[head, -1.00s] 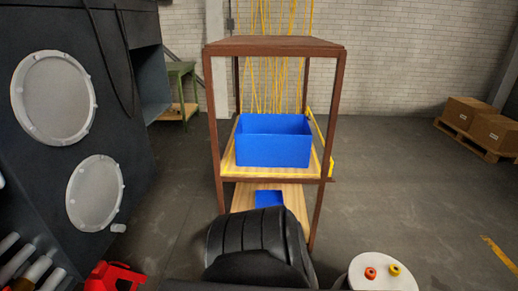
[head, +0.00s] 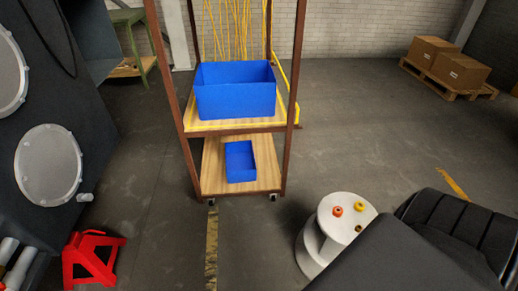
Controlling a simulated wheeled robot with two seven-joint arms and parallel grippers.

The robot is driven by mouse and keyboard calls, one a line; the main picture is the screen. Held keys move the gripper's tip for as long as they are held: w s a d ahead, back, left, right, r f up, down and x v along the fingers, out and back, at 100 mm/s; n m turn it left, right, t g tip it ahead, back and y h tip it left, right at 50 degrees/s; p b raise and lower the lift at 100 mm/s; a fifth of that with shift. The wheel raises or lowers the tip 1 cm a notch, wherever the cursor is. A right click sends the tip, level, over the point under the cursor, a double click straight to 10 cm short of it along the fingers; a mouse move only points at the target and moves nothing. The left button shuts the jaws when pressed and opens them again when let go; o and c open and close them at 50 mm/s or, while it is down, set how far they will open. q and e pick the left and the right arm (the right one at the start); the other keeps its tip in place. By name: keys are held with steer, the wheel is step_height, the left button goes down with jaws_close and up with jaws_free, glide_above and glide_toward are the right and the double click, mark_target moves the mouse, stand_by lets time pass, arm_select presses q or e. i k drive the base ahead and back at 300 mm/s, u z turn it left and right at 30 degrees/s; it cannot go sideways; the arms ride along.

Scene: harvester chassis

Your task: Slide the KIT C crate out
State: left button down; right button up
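A large blue crate (head: 236,103) stands on the middle shelf (head: 195,125) of a brown-framed rack. A smaller blue bin (head: 241,162) sits on the wooden lower shelf (head: 213,160). I see no readable label on either, so I cannot tell which is KIT C. Both have open tops, and the large one's inside shows only in part. Neither of my grippers is in the head view, and nothing touches the crates.
The rack stands on casters, with a yellow bar along its right side. A red jack stand (head: 90,256) is at the front left. Boxes on a pallet (head: 445,80) are at the back right. Floor before the rack is clear.

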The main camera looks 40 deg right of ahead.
mark_target(241, 163)
steer(key=z, duration=0.05)
steer(key=i, duration=3.05)
steer(key=z, duration=3)
